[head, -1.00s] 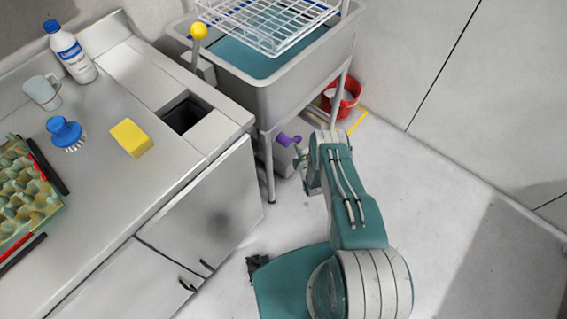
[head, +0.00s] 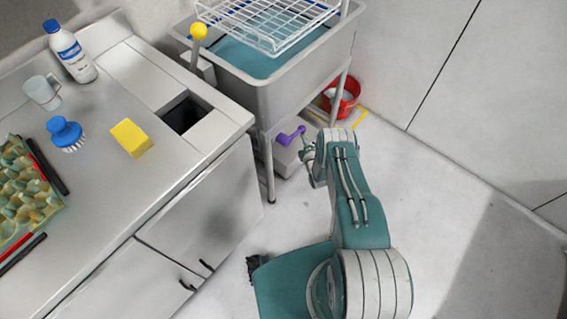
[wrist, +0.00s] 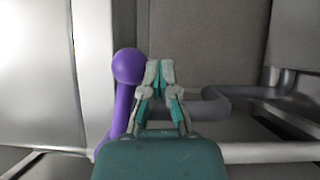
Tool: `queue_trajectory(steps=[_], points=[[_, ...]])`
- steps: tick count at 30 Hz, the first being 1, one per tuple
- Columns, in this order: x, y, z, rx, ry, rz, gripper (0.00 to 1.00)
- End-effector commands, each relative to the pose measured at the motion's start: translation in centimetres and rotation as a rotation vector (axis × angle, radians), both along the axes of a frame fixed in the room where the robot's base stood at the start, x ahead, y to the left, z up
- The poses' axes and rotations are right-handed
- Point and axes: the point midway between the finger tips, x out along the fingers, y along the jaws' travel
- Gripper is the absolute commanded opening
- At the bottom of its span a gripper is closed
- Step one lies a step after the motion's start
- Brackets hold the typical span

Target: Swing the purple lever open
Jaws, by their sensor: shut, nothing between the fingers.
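The purple lever (head: 291,136) is low under the sink basin, on a grey box-like unit. In the wrist view its round knob (wrist: 128,67) stands left of my fingers, with the purple bar running down behind my gripper's body. My gripper (wrist: 160,70) is shut and empty, its fingertips just right of the knob. I cannot tell whether they touch it. In the head view my gripper (head: 306,155) is small and partly hidden by my arm, close to the lever's right end.
The sink basin (head: 262,98) on metal legs (head: 268,170) stands above the lever. A red bucket (head: 347,101) is on the floor behind. A grey bent pipe (wrist: 215,100) is right of my fingers. Counter cabinets (head: 205,205) border the left; floor on the right is clear.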

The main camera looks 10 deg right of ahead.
Motion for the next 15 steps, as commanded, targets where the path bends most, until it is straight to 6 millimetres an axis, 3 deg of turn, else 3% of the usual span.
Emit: queue_trajectory(steps=[15], points=[[-0.61, -0.05, -0.04, 0.0, 0.0, 0.0, 0.0]])
